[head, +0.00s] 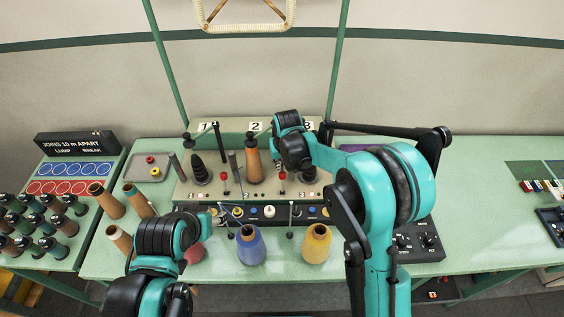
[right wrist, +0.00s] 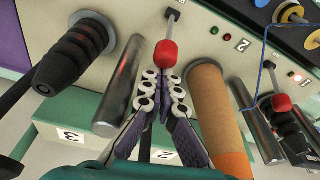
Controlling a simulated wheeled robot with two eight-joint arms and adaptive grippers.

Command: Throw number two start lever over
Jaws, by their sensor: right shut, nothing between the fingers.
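The number two start lever shows its red knob (right wrist: 167,53) on a short metal rod in the right wrist view, left of the panel's 2 label (right wrist: 243,45). In the head view its red knob (head: 282,176) shows below my right gripper (head: 290,150). In the right wrist view my right gripper (right wrist: 165,78) is shut and empty, its fingertips right by the knob; I cannot tell whether they touch it. Another red-knobbed lever (head: 224,176) stands to the left, by the 1 label.
An orange-brown cone (right wrist: 210,95) and a metal cylinder (right wrist: 120,82) flank the right gripper closely. A black ribbed spindle (right wrist: 75,52) is beyond the cylinder. Blue (head: 251,246) and yellow (head: 316,244) yarn cones stand before the panel. The table's right side has free room.

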